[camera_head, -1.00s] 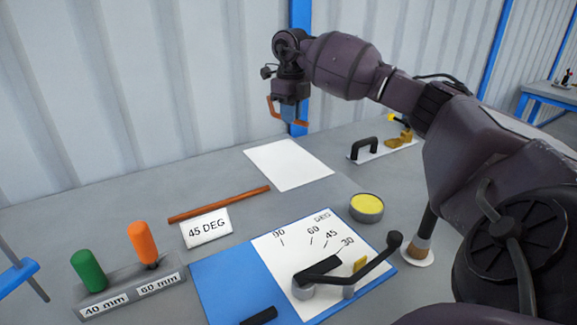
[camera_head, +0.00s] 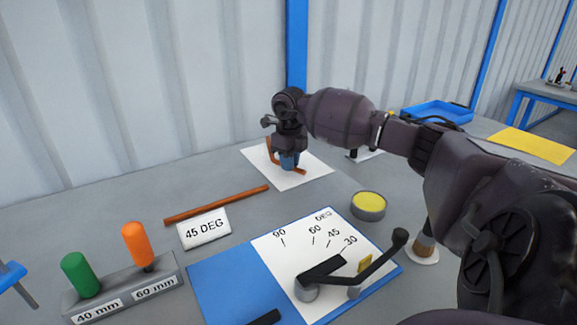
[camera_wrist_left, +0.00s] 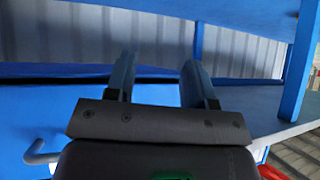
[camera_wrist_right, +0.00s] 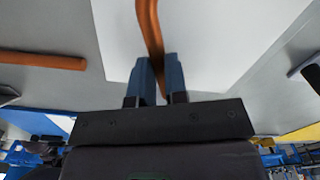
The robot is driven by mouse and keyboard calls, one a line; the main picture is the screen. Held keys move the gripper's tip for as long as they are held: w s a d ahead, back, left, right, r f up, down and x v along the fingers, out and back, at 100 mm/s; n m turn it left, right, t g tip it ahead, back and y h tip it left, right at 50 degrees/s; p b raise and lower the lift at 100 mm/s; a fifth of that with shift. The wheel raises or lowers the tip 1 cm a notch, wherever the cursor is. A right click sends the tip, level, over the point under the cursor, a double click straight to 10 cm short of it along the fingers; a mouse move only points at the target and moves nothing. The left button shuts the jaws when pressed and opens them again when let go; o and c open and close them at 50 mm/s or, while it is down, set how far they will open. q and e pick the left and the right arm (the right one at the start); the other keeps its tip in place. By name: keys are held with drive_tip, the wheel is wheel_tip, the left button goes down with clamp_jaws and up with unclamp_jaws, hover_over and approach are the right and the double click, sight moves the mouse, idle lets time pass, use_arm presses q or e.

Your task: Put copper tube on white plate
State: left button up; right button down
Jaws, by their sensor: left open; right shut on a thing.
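My right gripper (camera_head: 289,163) is shut on a bent copper tube (camera_head: 301,170), low over the white plate (camera_head: 318,171). The tube's ends show on both sides of the blue fingers. I cannot tell whether it touches the plate. The right wrist view shows the tube (camera_wrist_right: 150,28) running between the fingertips (camera_wrist_right: 158,80) over the white plate (camera_wrist_right: 215,35). A second, straight copper tube (camera_head: 217,205) lies on the table left of the plate. My left gripper (camera_wrist_left: 157,75) is open and empty in the left wrist view, near blue framework.
A 45 DEG sign (camera_head: 205,230), a yellow-topped round tin (camera_head: 368,204) and a bending fixture (camera_head: 325,275) with a black lever stand in front of the plate. A block with green and orange handles (camera_head: 120,288) is front left. A blue tray (camera_head: 440,112) is behind my right arm.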

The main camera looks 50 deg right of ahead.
drive_tip(key=shift+f, duration=0.55)
drive_tip(key=c, duration=1.1)
unclamp_jaws()
drive_tip(key=shift+f, duration=0.1)
drive_tip(key=shift+c, duration=0.2)
